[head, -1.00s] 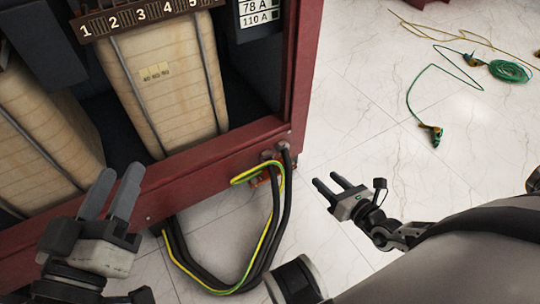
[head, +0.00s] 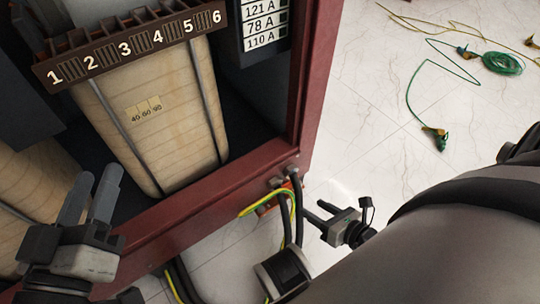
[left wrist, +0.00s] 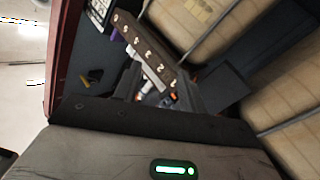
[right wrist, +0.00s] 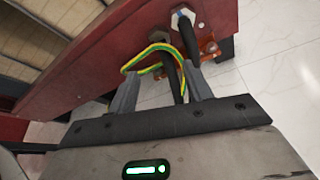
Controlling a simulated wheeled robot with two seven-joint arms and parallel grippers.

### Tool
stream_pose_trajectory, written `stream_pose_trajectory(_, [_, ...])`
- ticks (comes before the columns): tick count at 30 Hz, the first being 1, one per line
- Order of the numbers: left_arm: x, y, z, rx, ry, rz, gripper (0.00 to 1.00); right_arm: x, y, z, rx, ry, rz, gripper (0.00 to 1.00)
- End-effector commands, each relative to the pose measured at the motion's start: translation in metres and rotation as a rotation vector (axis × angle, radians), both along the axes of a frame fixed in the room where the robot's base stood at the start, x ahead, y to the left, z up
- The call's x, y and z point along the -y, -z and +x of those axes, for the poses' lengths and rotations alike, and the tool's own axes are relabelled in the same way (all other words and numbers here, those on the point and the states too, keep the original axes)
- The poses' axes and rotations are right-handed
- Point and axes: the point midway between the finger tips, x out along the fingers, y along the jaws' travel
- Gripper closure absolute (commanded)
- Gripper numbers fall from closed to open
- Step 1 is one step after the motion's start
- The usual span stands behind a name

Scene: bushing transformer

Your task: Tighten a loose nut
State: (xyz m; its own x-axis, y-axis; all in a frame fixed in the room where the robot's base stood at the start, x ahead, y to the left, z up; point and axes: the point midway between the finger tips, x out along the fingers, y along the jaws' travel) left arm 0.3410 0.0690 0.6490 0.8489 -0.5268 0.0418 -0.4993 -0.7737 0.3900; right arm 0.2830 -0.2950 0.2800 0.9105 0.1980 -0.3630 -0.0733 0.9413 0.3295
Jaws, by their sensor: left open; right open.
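A pale hex nut-like fitting (right wrist: 183,17) sits around a black cable at the red frame's lower corner in the right wrist view; I cannot tell if it is loose. A second fitting (right wrist: 158,38) is beside it. In the head view this corner (head: 292,170) is small. My right gripper (head: 317,212) is open just right of the cables; in the right wrist view its fingers (right wrist: 160,88) are spread below the fittings, with cables seen between them. My left gripper (head: 92,185) is open, with nothing seen between its fingers, in front of the cabinet's left part.
Black cables (head: 299,215) and a yellow-green wire (head: 262,205) hang from the corner. The red frame (head: 215,200) borders the cabinet holding pale coils (head: 165,125) and a numbered terminal board (head: 130,48). A green cable (head: 500,62) lies on the open tiled floor (head: 385,90).

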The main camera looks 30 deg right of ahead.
Motion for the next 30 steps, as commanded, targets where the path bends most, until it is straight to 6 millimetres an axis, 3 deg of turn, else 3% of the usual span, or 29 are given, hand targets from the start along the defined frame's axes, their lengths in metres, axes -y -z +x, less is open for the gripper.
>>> stream_pose_trajectory(3, [-0.002, 0.002, 0.001, 0.026, -0.012, 0.010, 0.59, -0.003, 0.006, 0.011, 0.002, 0.001, 0.001, 0.50])
stream_pose_trajectory(12, [-0.004, -0.037, 0.012, 0.358, -0.041, 0.089, 0.59, -0.015, 0.030, 0.068, 0.005, 0.002, 0.001, 0.50])
stream_pose_trajectory(21, [-0.004, -0.074, 0.003, 0.701, -0.071, 0.162, 0.59, -0.027, 0.051, 0.122, 0.003, 0.001, 0.001, 0.50])
stream_pose_trajectory(30, [-0.002, -0.091, -0.007, 0.865, -0.080, 0.193, 0.59, -0.031, 0.057, 0.143, 0.000, 0.000, -0.001, 0.50])
